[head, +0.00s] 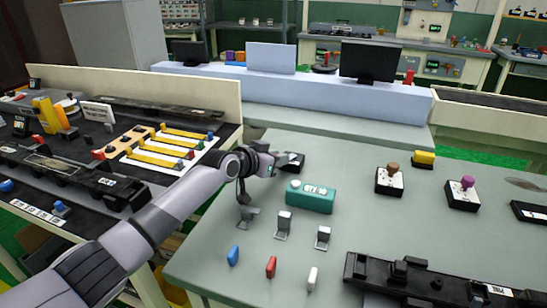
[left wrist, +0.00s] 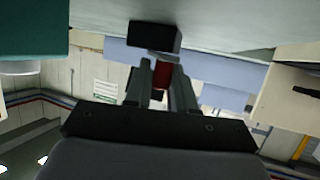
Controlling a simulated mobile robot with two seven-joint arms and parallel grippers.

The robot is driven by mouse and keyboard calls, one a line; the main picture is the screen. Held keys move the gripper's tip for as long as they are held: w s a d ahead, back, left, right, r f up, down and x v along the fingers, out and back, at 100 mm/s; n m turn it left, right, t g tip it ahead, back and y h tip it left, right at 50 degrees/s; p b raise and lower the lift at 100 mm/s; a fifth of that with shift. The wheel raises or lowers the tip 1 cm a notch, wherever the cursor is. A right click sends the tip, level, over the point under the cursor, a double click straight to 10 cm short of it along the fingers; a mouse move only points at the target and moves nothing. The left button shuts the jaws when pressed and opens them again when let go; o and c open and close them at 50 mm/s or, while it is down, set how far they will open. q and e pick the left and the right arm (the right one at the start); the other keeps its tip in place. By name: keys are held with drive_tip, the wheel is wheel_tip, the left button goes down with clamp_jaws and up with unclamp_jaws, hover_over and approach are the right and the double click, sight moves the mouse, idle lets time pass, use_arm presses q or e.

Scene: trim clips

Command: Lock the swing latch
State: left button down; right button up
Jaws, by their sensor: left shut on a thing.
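The swing latch appears to be the small black block (head: 291,161) on the grey-green table, just beyond the teal box. In the left wrist view, which is upside down, the black block (left wrist: 154,36) has a red piece (left wrist: 161,73), seemingly its handle, standing out from it. My left gripper (head: 276,166) is at the near left side of the block. Its two fingers (left wrist: 161,85) are shut on the red piece, one on each side. In the head view the red piece is hidden by the gripper. The latch's exact angle cannot be told. My right gripper is not in view.
A teal box marked QTY 10 (head: 310,197) stands close to the right of my left gripper. Grey clips (head: 284,224) and coloured pegs (head: 271,267) are nearer. Black bases with knobs (head: 389,181) stand right, and a long black fixture (head: 430,282) lies at the front.

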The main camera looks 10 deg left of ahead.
use_arm(q)
drive_tip(key=shift+w+a+r, duration=0.25)
drive_tip(key=shift+a+r, duration=0.05)
drive_tip(key=shift+a, duration=0.05)
drive_tip(key=c, duration=1.1)
unclamp_jaws()
drive_tip(key=shift+o, duration=0.2)
drive_tip(key=shift+w+f, duration=0.1)
drive_tip(key=shift+f, duration=0.1)
drive_tip(key=shift+d, duration=0.15)
drive_tip(key=shift+s, duration=0.2)
drive_tip(key=shift+s, duration=0.1)
drive_tip(key=shift+p+v, duration=0.55)
drive_tip(key=shift+v, duration=2.85)
